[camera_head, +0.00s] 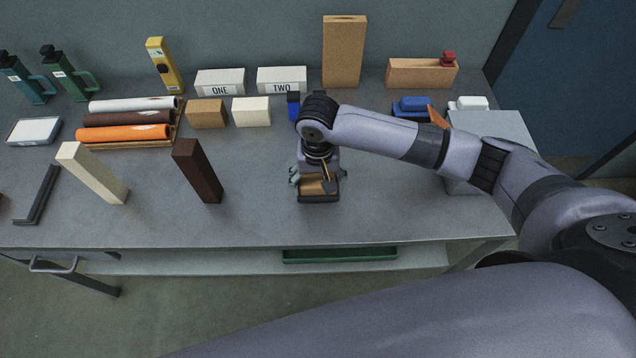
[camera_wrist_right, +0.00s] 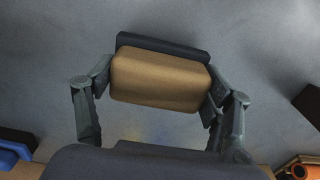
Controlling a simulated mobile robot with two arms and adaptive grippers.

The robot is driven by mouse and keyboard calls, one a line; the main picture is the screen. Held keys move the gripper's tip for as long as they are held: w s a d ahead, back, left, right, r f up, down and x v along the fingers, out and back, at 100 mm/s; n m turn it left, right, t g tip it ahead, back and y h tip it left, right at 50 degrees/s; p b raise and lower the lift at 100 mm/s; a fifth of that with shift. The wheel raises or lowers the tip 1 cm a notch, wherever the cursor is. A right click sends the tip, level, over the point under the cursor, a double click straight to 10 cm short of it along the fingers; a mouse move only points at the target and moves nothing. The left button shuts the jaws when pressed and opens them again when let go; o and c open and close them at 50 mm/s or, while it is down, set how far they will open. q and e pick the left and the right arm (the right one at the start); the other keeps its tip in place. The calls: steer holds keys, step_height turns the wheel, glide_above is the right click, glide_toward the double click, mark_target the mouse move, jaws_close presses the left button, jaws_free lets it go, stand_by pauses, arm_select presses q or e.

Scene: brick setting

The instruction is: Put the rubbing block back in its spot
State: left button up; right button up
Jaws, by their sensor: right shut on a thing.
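The rubbing block (camera_head: 318,186), with a tan upper part and a dark base, is at the front middle of the grey workbench. It also shows in the right wrist view (camera_wrist_right: 160,80), where the tan top faces the camera and the dark layer shows behind it. My right gripper (camera_head: 315,178) is shut on the block, one finger at each short end. I cannot tell whether the block rests on the bench or is just above it. No marked spot for it stands out in these frames. My left gripper is not in view.
A dark brown upright block (camera_head: 198,172) and a cream upright block (camera_head: 92,174) stand to the left. Labelled white blocks (camera_head: 220,83) and a tall cork-coloured block (camera_head: 344,52) are at the back. Bench space beside the gripper is clear.

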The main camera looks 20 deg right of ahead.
mark_target(318, 180)
steer(key=shift+f, duration=0.8)
steer(key=shift+f, duration=0.1)
steer(key=o, duration=1.6)
steer(key=shift+c, duration=0.2)
step_height(318, 180, up, 12)
steer(key=shift+r+b, duration=0.1)
steer(key=shift+b, duration=0.45)
